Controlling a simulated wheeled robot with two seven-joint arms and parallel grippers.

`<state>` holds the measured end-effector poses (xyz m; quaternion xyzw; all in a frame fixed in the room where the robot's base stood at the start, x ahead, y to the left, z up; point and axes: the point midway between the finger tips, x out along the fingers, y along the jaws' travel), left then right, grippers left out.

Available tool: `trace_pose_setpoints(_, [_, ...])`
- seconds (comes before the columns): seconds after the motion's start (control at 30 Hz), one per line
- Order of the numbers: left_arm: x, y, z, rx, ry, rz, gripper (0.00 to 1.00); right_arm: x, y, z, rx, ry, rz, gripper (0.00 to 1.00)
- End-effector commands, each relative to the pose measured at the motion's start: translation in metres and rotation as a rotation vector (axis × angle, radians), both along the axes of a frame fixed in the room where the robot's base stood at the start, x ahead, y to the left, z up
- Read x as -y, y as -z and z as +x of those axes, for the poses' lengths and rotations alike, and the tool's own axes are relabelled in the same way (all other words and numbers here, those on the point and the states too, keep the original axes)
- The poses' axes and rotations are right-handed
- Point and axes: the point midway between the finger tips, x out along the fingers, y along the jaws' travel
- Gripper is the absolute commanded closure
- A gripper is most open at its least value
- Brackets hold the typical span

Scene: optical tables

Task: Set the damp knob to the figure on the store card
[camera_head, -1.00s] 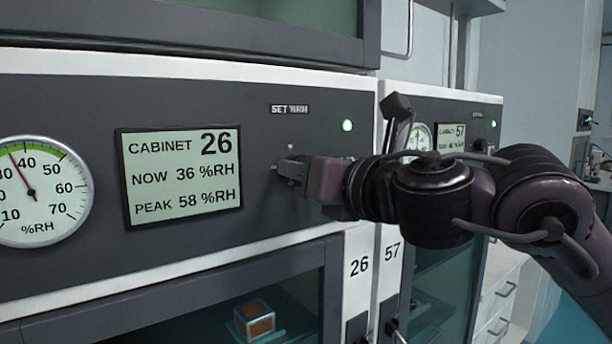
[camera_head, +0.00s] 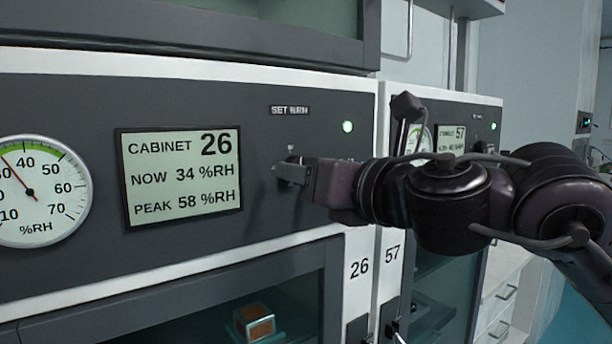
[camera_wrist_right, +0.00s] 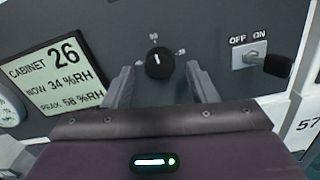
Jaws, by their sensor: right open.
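The damp knob (camera_wrist_right: 159,62) is small, round and black, with a white pointer line aimed nearly straight up, in the right wrist view. My right gripper (camera_wrist_right: 160,74) is open, one finger on each side of the knob with gaps visible. In the head view my right gripper (camera_head: 284,172) is at the panel and hides the knob. The cabinet 26 display (camera_head: 181,175) reads NOW 34 %RH and PEAK 58 %RH. The round gauge (camera_head: 40,208) has its needle in the mid-thirties. No store card shows. My left gripper is not in view.
An OFF/ON switch (camera_wrist_right: 250,57) sits right of the knob in the wrist view. Cabinet 57 (camera_head: 477,125) stands to the right. A small boxed item (camera_head: 254,322) lies behind the glass below.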

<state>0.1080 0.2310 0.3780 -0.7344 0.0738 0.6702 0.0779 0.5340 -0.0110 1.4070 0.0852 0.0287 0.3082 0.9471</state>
Motion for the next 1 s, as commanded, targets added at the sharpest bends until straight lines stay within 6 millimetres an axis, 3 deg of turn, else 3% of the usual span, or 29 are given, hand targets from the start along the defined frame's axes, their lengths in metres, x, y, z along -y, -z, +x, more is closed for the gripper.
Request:
trace_pose_setpoints(0.2, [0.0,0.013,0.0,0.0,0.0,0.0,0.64,0.023,0.003,-0.031,0.004,0.002,-0.003,0.48])
trace_pose_setpoints(0.43, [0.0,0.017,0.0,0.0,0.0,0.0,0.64,0.037,0.002,-0.05,0.0,0.002,-0.002,0.48])
trace_pose_setpoints(0.8, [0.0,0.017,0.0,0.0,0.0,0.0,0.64,0.036,0.004,-0.05,-0.009,-0.002,0.007,0.48])
trace_pose_setpoints(0.87, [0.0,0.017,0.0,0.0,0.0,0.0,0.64,0.033,0.01,-0.047,-0.028,-0.007,0.032,0.48])
trace_pose_setpoints(1.0, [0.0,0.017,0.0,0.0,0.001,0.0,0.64,0.019,0.041,-0.035,-0.131,-0.027,0.185,0.48])
